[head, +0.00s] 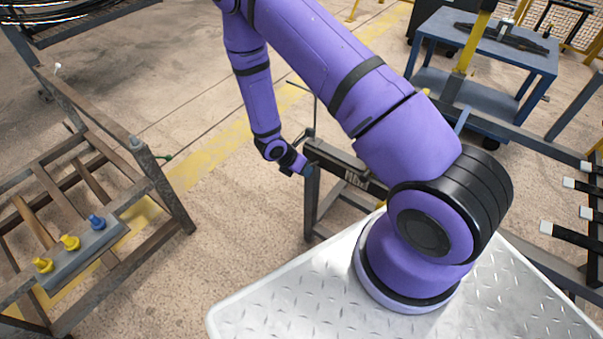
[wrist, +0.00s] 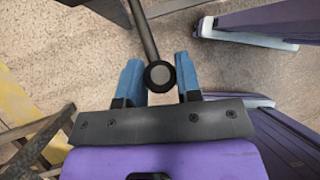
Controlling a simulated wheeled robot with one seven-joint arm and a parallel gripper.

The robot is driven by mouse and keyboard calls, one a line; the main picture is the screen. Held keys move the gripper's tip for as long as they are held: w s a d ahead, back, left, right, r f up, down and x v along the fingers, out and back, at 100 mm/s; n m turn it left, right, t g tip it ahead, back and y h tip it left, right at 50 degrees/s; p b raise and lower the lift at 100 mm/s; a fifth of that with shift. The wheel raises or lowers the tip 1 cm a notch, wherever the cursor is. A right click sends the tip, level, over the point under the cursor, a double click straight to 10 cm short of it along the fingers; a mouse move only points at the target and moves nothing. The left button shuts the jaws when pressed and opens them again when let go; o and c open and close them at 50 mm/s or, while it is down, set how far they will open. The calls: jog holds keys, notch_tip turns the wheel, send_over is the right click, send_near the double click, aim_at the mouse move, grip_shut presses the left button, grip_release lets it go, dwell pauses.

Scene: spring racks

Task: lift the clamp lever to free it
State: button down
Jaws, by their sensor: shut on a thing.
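The clamp lever shows in the wrist view as a grey rod (wrist: 145,32) ending in a round black knob (wrist: 159,76). My gripper (wrist: 160,63) has its two blue fingers on either side of the knob and is shut on the lever. The contact itself is partly hidden by the knob and the gripper body. In the head view my gripper (head: 307,169) is beside the end of a dark metal rack beam (head: 340,160). The lever cannot be made out clearly there.
A rack with blue and yellow knobs (head: 70,243) stands at the left. A blue table (head: 485,45) stands at the back right. Rack arms with pale tips (head: 570,237) reach in at the right. Open floor (head: 235,215) lies left of the beam.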

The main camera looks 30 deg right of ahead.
jog(key=shift+w+d+r, duration=0.1)
jog(key=shift+d+r, duration=0.2)
dwell(0.4)
jog(key=c, duration=0.8)
grip_release()
jog(key=shift+d, duration=0.1)
jog(key=v, duration=1.1)
